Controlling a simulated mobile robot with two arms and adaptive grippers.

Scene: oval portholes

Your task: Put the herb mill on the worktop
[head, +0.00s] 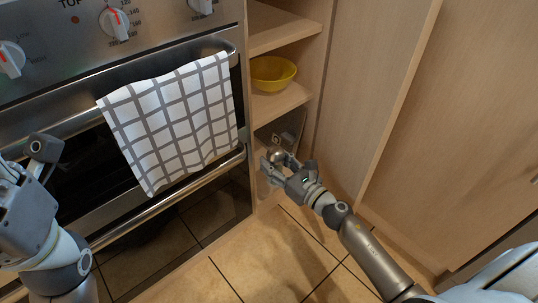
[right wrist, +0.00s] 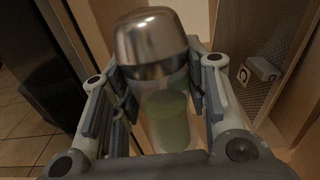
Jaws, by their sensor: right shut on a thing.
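The herb mill (right wrist: 152,45) has a shiny metal cap and a clear lower body with green contents, seen in the right wrist view. My right gripper (right wrist: 165,100) is shut on its body, with a finger on each side. In the head view the right gripper (head: 284,170) holds the mill (head: 277,156) low in front of the open shelf unit, and only its metal top shows clearly. My left gripper (head: 28,165) is at the left edge, partly cut off, and I see nothing in it. No worktop surface shows.
An oven (head: 60,95) with knobs and a long handle stands at the left, and a checked towel (head: 175,120) hangs on it. A yellow bowl (head: 272,72) sits on a shelf (head: 280,101). Wooden cabinet panels (head: 460,130) stand at the right. The tiled floor (head: 250,265) is clear.

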